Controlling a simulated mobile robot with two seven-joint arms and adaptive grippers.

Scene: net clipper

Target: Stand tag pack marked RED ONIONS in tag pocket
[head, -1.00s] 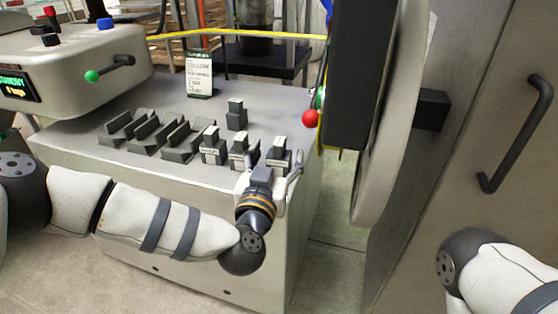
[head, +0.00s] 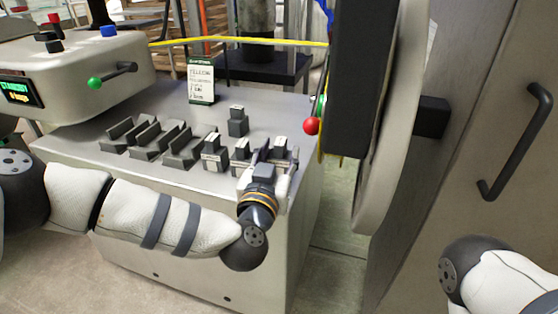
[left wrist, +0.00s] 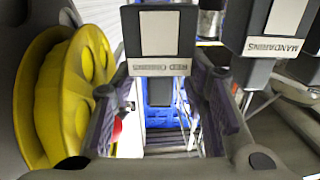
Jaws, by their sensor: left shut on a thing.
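The tag pack marked RED ONIONS (left wrist: 160,45) is a dark block with a pale face, between my gripper's fingers in the left wrist view. In the head view this pack (head: 280,146) is the rightmost in the front row on the grey counter. My left gripper (head: 276,161) is shut on it from the front. Whether its lower end still rests in a holder is hidden. Black slotted holders (head: 150,138) stand empty at left on the counter; I cannot tell whether one is the tag pocket. Only part of my right arm shows, at lower right; its gripper is out of view.
A pack marked MANDARINS (left wrist: 275,30) stands close beside the held one. Other packs (head: 215,150) (head: 237,121) stand to the left and behind. A label card (head: 201,82) stands at the back. A red knob (head: 312,126) and large machine wheel (head: 385,130) rise at right.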

